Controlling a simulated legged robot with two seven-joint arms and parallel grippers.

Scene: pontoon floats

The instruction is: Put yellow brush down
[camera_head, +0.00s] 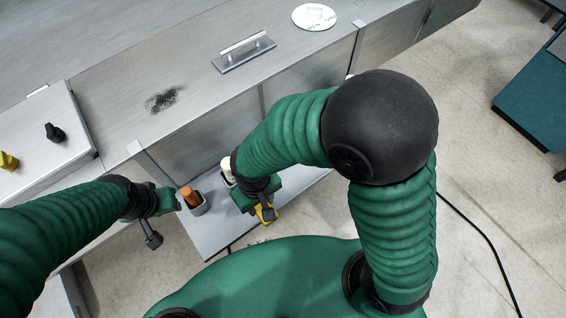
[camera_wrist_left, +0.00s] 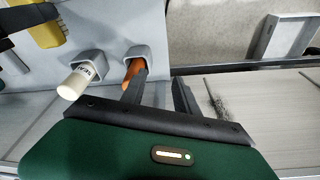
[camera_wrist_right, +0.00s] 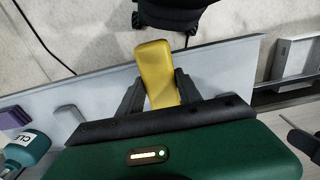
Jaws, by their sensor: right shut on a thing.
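The yellow brush (camera_wrist_right: 155,72) is between the fingers of my right gripper (camera_wrist_right: 157,85), which is shut on it. In the head view the brush (camera_head: 265,215) shows only in part below my right gripper (camera_head: 264,208), over the front edge of the grey shelf (camera_head: 212,232). The brush (camera_wrist_left: 46,30) also shows at the upper left of the left wrist view. My left gripper (camera_wrist_left: 158,88) is open and empty, its fingers apart. One finger overlaps an orange-handled thing (camera_wrist_left: 133,70) in that view; I cannot tell whether they touch. The brush's lower end is hidden.
The orange thing (camera_head: 190,195) stands in a grey holder on the shelf. A white cylinder (camera_wrist_left: 78,82) stands in another holder. A teal bottle (camera_wrist_right: 28,148) and a purple block (camera_wrist_right: 14,117) are farther along. A dark smudge (camera_head: 164,98) and handled plate (camera_head: 243,53) are on the metal top.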

